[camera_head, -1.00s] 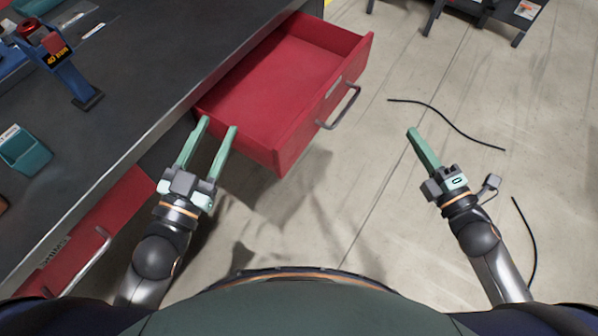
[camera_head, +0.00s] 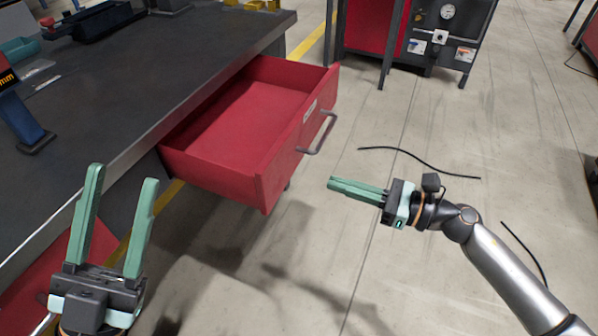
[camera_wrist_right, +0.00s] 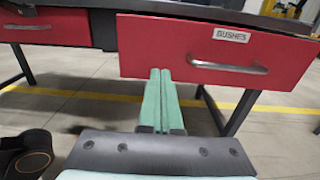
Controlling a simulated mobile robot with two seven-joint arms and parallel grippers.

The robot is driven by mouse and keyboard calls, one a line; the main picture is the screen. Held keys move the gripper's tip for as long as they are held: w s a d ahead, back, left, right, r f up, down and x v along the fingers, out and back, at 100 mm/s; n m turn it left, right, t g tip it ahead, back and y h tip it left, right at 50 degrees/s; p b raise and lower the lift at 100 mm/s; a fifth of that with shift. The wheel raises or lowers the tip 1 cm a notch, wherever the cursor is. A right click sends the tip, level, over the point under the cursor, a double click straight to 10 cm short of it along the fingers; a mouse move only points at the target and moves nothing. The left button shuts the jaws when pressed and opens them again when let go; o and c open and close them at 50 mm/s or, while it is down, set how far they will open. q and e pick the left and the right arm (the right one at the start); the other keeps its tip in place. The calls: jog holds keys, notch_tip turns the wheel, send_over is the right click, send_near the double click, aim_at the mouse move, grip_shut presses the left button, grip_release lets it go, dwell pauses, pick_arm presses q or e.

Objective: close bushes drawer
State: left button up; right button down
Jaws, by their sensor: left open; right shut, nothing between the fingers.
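The red bushes drawer (camera_head: 240,125) is pulled well out of the workbench and looks empty inside. Its grey bar handle (camera_head: 319,133) is on the front face. In the right wrist view the drawer front (camera_wrist_right: 150,50) carries a "BUSHES" label (camera_wrist_right: 232,35) above the handle (camera_wrist_right: 230,68). My right gripper (camera_head: 332,184) is shut and empty, a little to the right of and below the drawer front, apart from it in the head view. In the right wrist view its fingers (camera_wrist_right: 160,72) point toward the drawer's lower edge. My left gripper (camera_head: 123,174) is open and empty, left of the drawer near the bench edge.
The dark workbench top (camera_head: 130,85) holds a blue tool (camera_head: 18,120) and other items. A second red drawer (camera_head: 40,275) is at lower left, partly hidden by my left gripper. A machine stand (camera_head: 420,35) stands at the back. Black cables (camera_head: 420,160) lie on the floor.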

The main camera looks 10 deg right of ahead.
aim_at(285, 167)
pick_arm(q)
jog(key=shift+r, duration=0.15)
pick_arm(e)
jog(key=x, duration=0.8)
jog(key=shift+w+a, duration=0.25)
